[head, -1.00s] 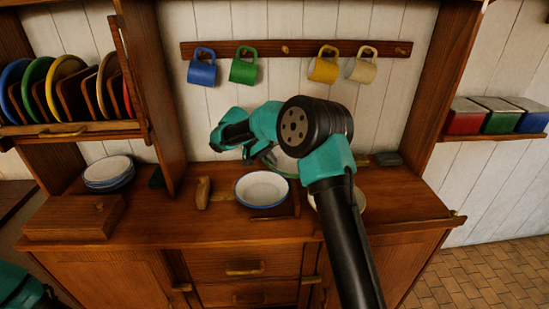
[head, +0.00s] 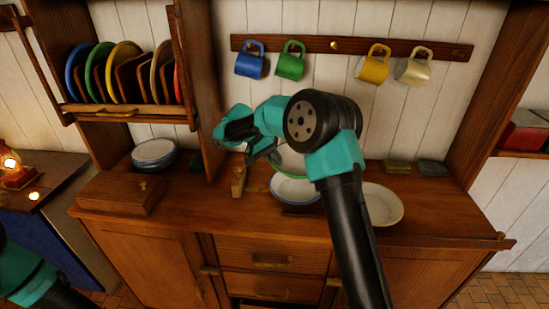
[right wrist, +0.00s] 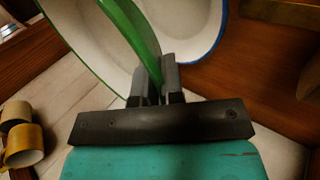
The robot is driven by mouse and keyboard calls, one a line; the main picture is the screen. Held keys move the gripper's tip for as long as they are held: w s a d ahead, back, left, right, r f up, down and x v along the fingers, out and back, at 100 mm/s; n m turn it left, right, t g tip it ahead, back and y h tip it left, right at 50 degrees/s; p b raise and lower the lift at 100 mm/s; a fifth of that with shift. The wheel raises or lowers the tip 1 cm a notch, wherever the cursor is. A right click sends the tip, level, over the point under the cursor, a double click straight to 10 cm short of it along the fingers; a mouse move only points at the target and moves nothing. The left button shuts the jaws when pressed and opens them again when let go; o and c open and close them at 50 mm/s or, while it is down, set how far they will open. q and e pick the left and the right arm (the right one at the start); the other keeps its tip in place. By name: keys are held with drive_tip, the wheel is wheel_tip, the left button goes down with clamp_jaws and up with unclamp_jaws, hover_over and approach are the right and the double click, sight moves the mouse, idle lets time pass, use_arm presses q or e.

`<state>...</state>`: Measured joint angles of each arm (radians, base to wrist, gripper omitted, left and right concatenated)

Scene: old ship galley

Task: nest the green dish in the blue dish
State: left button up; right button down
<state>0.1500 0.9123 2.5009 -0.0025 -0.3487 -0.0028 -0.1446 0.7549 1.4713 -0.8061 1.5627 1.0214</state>
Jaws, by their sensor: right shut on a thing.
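The green dish (head: 288,162), white inside with a green rim, is partly hidden by my right arm in the head view. My right gripper (head: 262,151) is shut on its rim. The right wrist view shows the green rim (right wrist: 148,45) between the fingers (right wrist: 160,85). The blue dish (head: 294,190), white with a blue rim, sits on the counter; the green dish overlaps its back edge in the head view. The blue dish also shows beyond the green one in the right wrist view (right wrist: 185,30). Whether they touch is unclear. My left gripper is out of view.
A cream dish (head: 383,206) sits right of the blue dish. A wooden tool (head: 239,182) stands left of it. A wooden box (head: 120,196) and stacked plates (head: 154,151) are at the left. Mugs (head: 290,62) hang above on a rail.

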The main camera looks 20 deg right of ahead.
sight(274, 183)
drive_tip(key=shift+f, duration=3.35)
drive_tip(key=shift+f, duration=0.8)
drive_tip(key=c, duration=1.2)
unclamp_jaws()
drive_tip(key=shift+o, duration=0.2)
drive_tip(key=shift+f, duration=0.1)
drive_tip(key=shift+r, duration=0.2)
drive_tip(key=shift+r, duration=3.85)
